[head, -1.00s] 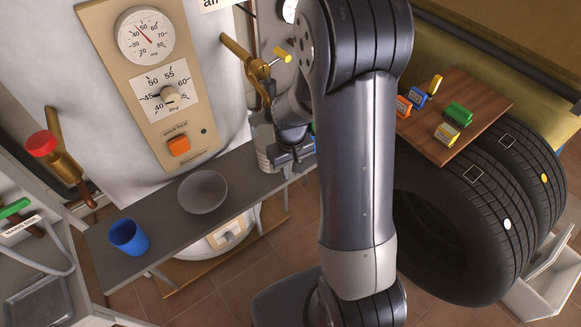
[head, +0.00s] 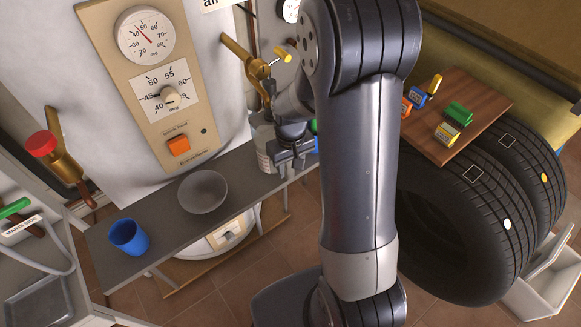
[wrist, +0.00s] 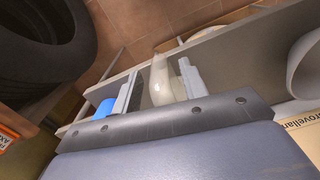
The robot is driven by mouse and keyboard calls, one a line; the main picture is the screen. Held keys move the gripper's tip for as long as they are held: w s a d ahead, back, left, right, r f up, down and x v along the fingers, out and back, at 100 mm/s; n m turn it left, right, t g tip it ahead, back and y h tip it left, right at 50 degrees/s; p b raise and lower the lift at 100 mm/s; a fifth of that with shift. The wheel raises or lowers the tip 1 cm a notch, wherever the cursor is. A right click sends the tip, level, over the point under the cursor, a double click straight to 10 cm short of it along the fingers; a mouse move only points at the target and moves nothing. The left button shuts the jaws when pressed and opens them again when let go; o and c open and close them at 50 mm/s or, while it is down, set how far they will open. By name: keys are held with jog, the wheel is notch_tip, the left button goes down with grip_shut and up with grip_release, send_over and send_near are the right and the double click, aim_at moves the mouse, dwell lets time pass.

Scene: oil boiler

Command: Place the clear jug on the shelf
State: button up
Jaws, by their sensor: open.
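A clear jug (head: 264,147) stands at the right end of the grey shelf (head: 155,222) in front of the boiler, partly hidden by my gripper. My gripper (head: 296,162) is close to the jug's right side in the head view. In the wrist view, the open fingers of my gripper (wrist: 158,88) have a pale translucent part, which looks like the jug's handle (wrist: 160,80), between them. I cannot tell whether either finger touches it.
A grey bowl (head: 203,191) and a blue cup (head: 129,237) stand on the shelf left of the jug. Brass valve piping (head: 240,55) is above the jug. Tyres (head: 450,240) and a wooden board (head: 465,105) with small boxes are at right.

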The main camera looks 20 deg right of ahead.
notch_tip(320, 180, up, 11)
jog(key=shift+f, duration=0.1)
